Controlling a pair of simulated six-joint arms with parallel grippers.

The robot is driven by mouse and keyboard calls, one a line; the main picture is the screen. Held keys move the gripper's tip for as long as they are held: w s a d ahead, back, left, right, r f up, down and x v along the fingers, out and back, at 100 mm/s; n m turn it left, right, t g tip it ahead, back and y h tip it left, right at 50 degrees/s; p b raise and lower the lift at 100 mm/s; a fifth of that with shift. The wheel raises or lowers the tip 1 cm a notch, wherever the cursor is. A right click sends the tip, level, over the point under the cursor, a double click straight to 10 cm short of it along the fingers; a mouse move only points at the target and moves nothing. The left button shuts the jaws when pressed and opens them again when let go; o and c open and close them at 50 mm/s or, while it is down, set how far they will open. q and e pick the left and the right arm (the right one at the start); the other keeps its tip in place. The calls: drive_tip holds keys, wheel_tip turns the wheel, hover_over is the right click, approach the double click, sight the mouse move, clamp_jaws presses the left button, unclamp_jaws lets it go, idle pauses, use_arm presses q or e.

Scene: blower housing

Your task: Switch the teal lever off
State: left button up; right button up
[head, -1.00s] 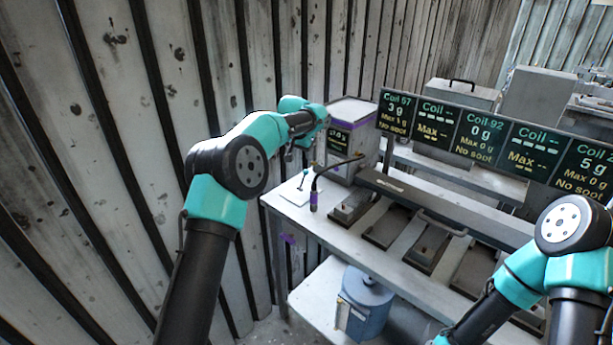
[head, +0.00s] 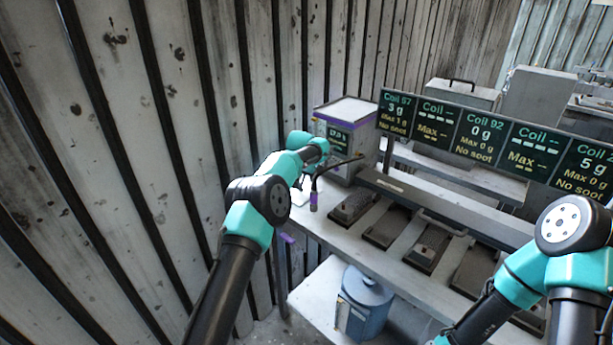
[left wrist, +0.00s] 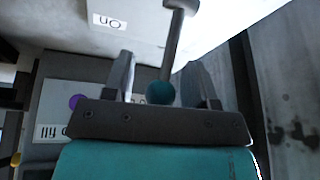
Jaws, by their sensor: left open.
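The teal lever shows in the left wrist view as a round teal knob (left wrist: 161,93) on a grey stem that runs up to the top edge. My left gripper (left wrist: 159,64) is open, with one finger on each side of the knob and stem. I cannot tell whether either finger touches the lever. A white label reading "ON" (left wrist: 109,22) appears upside down on the pale plate beside the stem. In the head view my left arm covers the lever at the table's far left corner. My right gripper is outside the picture; only its arm shows at lower right.
A grey box with a small display (head: 340,138) stands just behind the lever spot. A thin curved rod on a purple-banded post (head: 313,200) rises close by. Coil display panels (head: 480,135) span the table behind several dark trays (head: 390,228). A blue canister (head: 366,300) sits below.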

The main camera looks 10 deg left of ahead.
use_arm(q)
drive_tip(key=shift+f, duration=0.1)
clamp_jaws()
idle(0.6)
